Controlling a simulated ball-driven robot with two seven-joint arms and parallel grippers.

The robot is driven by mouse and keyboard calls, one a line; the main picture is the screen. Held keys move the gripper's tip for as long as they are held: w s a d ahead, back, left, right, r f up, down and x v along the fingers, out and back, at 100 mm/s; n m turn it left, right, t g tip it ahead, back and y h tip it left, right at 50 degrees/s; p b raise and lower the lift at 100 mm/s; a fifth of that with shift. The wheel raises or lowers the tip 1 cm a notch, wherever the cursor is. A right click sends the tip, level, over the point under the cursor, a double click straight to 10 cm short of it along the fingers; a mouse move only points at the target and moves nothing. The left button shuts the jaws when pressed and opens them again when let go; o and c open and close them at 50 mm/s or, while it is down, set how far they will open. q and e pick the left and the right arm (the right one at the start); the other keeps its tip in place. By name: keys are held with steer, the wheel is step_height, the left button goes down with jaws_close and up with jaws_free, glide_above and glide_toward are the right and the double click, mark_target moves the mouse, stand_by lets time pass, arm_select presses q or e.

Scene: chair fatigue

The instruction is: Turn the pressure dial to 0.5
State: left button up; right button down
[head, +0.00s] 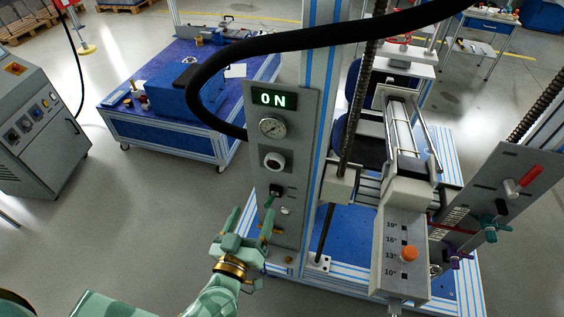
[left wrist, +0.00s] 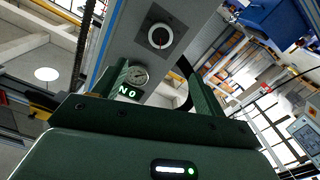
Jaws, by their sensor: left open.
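The pressure dial (head: 274,162) is a round knob with a white ring on a dark square plate, on the grey upright panel (head: 257,185). In the left wrist view the dial (left wrist: 160,37) shows a black centre and a small red mark; its setting is too small to read. A pressure gauge (head: 272,127) sits above it, under a lit "ON" display (head: 273,100). My left gripper (head: 252,213) is open and empty, in front of the panel's lower part and below the dial, apart from it. My right gripper is not in view.
A dark switch (head: 275,190) and a small button (head: 285,211) sit below the dial, close to my left gripper. A thick black hose (head: 330,36) arches over the panel. A height-marked post with an orange knob (head: 409,254) stands at right.

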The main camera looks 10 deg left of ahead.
mark_target(273, 164)
arm_select(q)
steer(key=w, duration=1)
steer(key=w+b, duration=0.1)
steer(key=w, duration=0.5)
steer(key=shift+d+f, duration=0.1)
steer(key=shift+d, duration=0.15)
steer(key=c, duration=1)
